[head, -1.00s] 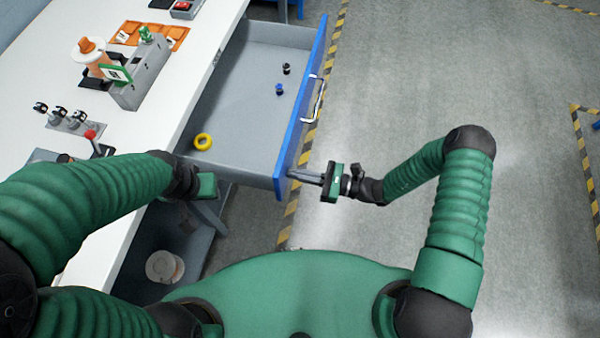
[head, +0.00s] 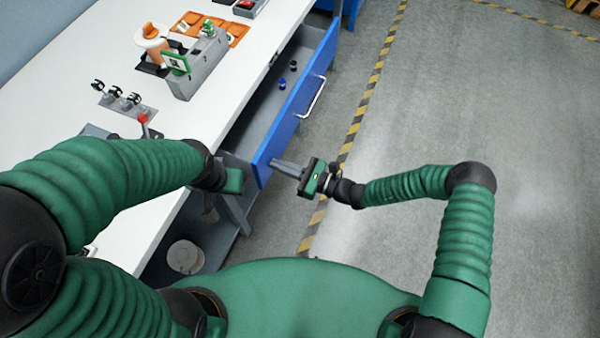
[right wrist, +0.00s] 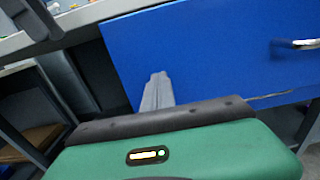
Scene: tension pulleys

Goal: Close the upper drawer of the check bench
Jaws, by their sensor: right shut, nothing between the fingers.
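The upper drawer (head: 300,102) of the check bench (head: 130,185) has a blue front with a silver handle and is partly open. A dark and a blue small part lie inside it. My right gripper (head: 276,163) is shut and empty, its fingertips at the near end of the drawer front. In the right wrist view the shut fingers (right wrist: 157,85) point at the blue front (right wrist: 200,55), seemingly touching it; the handle (right wrist: 298,44) is off to the right. My left gripper (head: 233,180) is by the bench's near edge, left of the drawer; its fingers are hidden.
On the bench top stand a grey device (head: 200,65), an orange mat (head: 225,30), a red-knobbed lever (head: 143,122) and several small clamps (head: 117,97). A white bucket (head: 185,256) sits on the lower shelf.

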